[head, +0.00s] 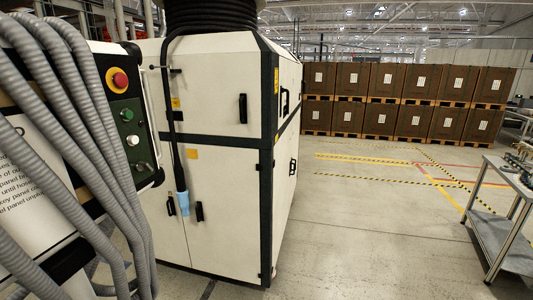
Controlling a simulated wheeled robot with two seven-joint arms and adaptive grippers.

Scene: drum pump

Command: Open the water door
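A large white cabinet (220,90) with dark green frame edges stands at centre left. Its front has an upper panel with a black handle (243,108) and a lower door (228,220) with a black handle (199,211) near its left edge. The right side has more black handles (285,102). All panels look closed. No label that I can read marks one as the water door. Neither of my grippers is in view.
Thick grey hoses (75,130) and a control panel (125,125) with a red button crowd the left. A black hose with a light blue end (183,203) hangs before the cabinet. A metal cart (500,215) stands right. The floor between is clear; brown boxes (380,85) stand behind.

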